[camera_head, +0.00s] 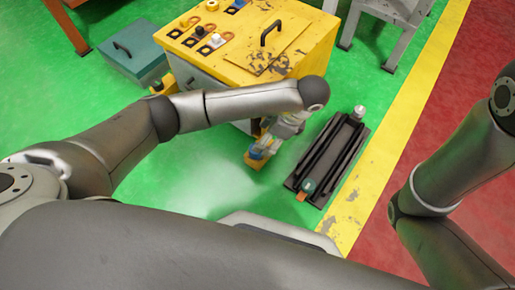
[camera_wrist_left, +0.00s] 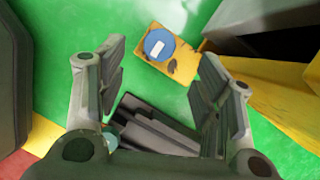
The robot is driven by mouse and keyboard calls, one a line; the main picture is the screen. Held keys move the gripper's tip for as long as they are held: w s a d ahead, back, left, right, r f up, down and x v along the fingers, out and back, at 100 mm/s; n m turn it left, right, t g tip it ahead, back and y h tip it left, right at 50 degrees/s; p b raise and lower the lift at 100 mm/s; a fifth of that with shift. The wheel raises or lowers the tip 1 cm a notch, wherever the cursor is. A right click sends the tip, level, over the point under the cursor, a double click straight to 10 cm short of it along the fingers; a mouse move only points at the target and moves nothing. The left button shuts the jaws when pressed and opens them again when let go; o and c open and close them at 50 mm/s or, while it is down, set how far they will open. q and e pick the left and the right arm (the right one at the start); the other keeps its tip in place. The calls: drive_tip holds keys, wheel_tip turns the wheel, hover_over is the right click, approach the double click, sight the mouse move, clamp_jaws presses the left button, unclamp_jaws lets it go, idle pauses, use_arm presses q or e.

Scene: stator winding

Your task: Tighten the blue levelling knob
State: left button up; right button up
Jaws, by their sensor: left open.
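The blue levelling knob (camera_head: 257,152) sits on a yellow foot plate (camera_head: 254,163) at the low front corner of the yellow cabinet. In the left wrist view the round blue knob (camera_wrist_left: 159,44), with a white mark on top, lies on the worn yellow plate (camera_wrist_left: 184,66). My left gripper (camera_head: 279,130) points down close to the knob, partly blurred in the head view. In the wrist view its two fingers (camera_wrist_left: 163,58) are spread and empty, with the knob beyond and between their tips; I see no contact. My right gripper is out of frame; only my right arm shows.
The yellow cabinet (camera_head: 232,60) stands behind, with small parts and a black handle on top. A black rail fixture (camera_head: 330,150) lies on the floor to the right of the gripper. A teal toolbox (camera_head: 124,50) stands at back left. Green floor (camera_head: 205,165) is clear in front.

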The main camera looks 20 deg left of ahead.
sight(256, 157)
use_arm(q)
drive_tip(key=b+x, duration=0.5)
drive_tip(key=x, duration=0.2)
drive_tip(key=shift+f, duration=0.3)
drive_tip(key=c, duration=1)
drive_tip(key=shift+r, duration=0.1)
